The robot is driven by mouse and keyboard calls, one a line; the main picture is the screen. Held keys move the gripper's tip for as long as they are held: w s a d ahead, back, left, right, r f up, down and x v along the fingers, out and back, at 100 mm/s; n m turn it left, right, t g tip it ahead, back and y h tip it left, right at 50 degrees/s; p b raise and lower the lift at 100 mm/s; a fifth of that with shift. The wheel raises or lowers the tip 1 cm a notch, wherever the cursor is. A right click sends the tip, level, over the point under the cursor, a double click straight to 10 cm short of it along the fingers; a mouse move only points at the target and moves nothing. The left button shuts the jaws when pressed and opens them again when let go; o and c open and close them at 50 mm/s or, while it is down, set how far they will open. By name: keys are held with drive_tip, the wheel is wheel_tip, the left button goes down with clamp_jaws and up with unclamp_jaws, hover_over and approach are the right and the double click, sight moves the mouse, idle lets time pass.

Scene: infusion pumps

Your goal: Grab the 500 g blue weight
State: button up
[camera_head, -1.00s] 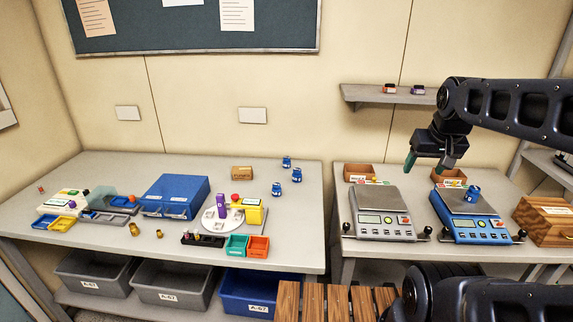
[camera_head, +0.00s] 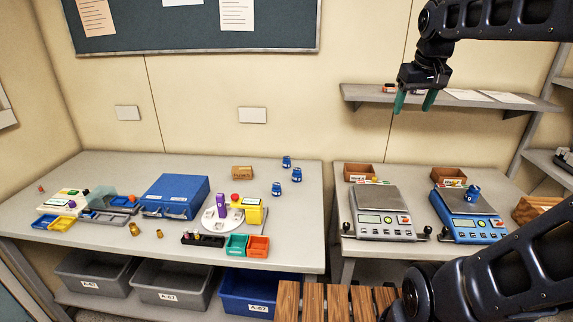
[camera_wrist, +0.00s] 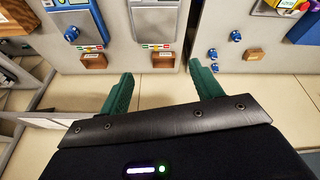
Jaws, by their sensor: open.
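A blue weight (camera_head: 472,193) stands on the pan of the blue scale (camera_head: 465,228); it also shows in the wrist view (camera_wrist: 71,34). Three more blue weights stand at the back right of the left table: one at the rear (camera_head: 286,162), one in the middle (camera_head: 296,175) and one in front (camera_head: 277,189). Their mass marks are too small to read. My gripper (camera_head: 414,102) is open and empty, with green fingers pointing down, high in front of the wall shelf. In the wrist view its fingers (camera_wrist: 161,74) have nothing between them.
A grey scale (camera_head: 382,213) stands left of the blue scale. Small wooden boxes (camera_head: 359,171) (camera_head: 448,175) sit behind both scales. The wall shelf (camera_head: 470,98) is close to my gripper. The left table holds a blue case (camera_head: 174,196) and several small trays.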

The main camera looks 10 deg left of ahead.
drive_tip(key=w+a+r+n+g, duration=0.1)
drive_tip(key=w+a+r+n, duration=0.15)
drive_tip(key=w, duration=0.55)
drive_tip(key=w+a+r+n, duration=0.1)
drive_tip(key=w+a+r, duration=0.3)
drive_tip(key=w, duration=0.3)
drive_tip(key=n+g, duration=0.3)
drive_tip(key=n, duration=0.7)
hover_over(286, 157)
wheel_tip(286, 157, down, 15)
drive_tip(key=f, duration=3.1)
drive_tip(key=shift+s+f, duration=0.25)
drive_tip(key=shift+f, duration=0.15)
drive_tip(key=shift+d+f, duration=0.15)
drive_tip(key=shift+f, duration=2.6)
drive_tip(key=c, duration=1.2)
clamp_jaws()
drive_tip(key=shift+r, duration=0.15)
